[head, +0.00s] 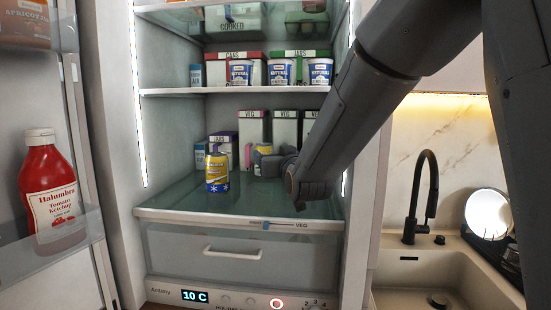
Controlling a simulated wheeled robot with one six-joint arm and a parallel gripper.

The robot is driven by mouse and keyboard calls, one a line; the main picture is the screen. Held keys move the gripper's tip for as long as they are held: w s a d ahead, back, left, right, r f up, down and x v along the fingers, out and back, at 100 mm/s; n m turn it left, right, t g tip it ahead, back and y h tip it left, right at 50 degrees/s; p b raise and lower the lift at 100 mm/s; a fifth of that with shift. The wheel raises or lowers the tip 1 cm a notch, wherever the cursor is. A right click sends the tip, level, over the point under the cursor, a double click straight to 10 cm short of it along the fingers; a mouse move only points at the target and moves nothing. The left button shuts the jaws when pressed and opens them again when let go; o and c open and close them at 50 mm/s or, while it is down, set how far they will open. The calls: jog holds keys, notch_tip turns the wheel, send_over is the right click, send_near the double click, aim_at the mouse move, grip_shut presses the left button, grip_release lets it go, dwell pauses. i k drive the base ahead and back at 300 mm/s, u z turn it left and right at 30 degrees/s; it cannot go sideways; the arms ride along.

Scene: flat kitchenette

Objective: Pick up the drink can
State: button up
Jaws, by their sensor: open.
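A yellow and blue can (217,174) stands upright on the lower glass shelf of the open fridge, near the shelf's front and left of my gripper. My gripper (267,162) reaches in from the right, just above that shelf, and is open. A second, smaller-looking yellow and white item (264,150) shows at the gripper's fingers, partly hidden by them. I cannot tell whether it stands between the fingers or behind them. The yellow and blue can is apart from my gripper.
Tall cartons (254,128) stand at the back of the same shelf. White tubs (282,72) and boxes fill the shelf above. A ketchup bottle (50,190) is in the door at left. A drawer (233,252) lies below. The sink (440,280) is at right.

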aim_at(216, 163)
jog(key=k, duration=1)
